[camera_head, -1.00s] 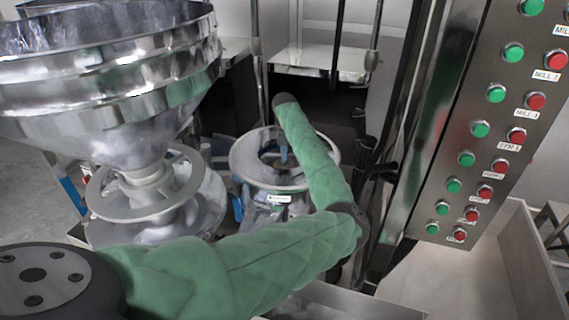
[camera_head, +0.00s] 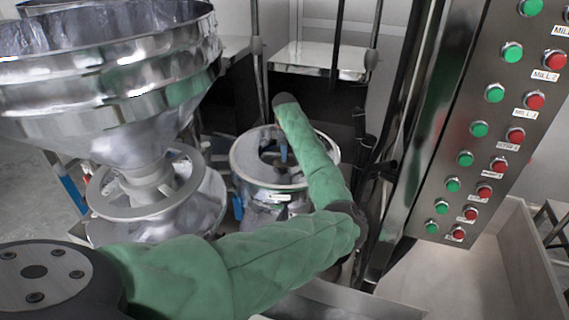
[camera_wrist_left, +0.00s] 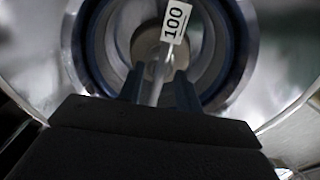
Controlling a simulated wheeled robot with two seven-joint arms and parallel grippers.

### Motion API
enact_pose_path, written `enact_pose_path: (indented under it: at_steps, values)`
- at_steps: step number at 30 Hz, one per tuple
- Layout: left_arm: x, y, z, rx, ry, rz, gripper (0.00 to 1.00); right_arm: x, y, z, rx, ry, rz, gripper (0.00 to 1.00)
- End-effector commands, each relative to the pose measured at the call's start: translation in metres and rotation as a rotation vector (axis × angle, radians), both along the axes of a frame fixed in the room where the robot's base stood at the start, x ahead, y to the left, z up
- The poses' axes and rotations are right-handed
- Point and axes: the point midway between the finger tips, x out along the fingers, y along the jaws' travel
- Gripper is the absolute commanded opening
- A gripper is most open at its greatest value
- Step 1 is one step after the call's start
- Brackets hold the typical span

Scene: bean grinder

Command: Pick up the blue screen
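The blue screen shows in the left wrist view as a round blue rim (camera_wrist_left: 93,45) inside a shiny metal drum. A pale bar with a white "100" label (camera_wrist_left: 176,20) crosses its middle. My left gripper (camera_wrist_left: 158,78) points into the ring, its two bluish fingers on either side of the bar. A gap shows beside the bar at the fingertips, so it looks open. In the head view my green-sleeved left arm reaches over the drum, and a small blue part (camera_head: 283,153) shows in the opening; most of the screen is hidden there. My right gripper is not in view.
The metal drum (camera_head: 243,160) stands at the centre. A large steel hopper (camera_head: 100,95) is close on its left. A control panel (camera_head: 440,190) with green and red buttons and dark cables stand on its right. A metal shelf (camera_head: 315,62) is behind.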

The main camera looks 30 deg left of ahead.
Motion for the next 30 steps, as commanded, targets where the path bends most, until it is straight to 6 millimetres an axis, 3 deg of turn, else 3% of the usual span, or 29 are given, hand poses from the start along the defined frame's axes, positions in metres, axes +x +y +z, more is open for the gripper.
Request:
enact_pose_path:
  at_steps: [1, 5, 30]
  values:
    - [0.0000, 0.0000, 0.0000, 0.000, 0.000, 0.000, 0.23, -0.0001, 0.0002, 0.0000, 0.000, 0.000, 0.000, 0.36]
    - [0.0000, 0.0000, 0.0000, 0.000, 0.000, 0.000, 0.00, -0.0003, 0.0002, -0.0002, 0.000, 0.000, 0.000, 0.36]
    - [0.0000, 0.0000, 0.0001, 0.000, 0.000, 0.000, 0.00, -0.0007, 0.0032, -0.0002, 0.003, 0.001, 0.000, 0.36]
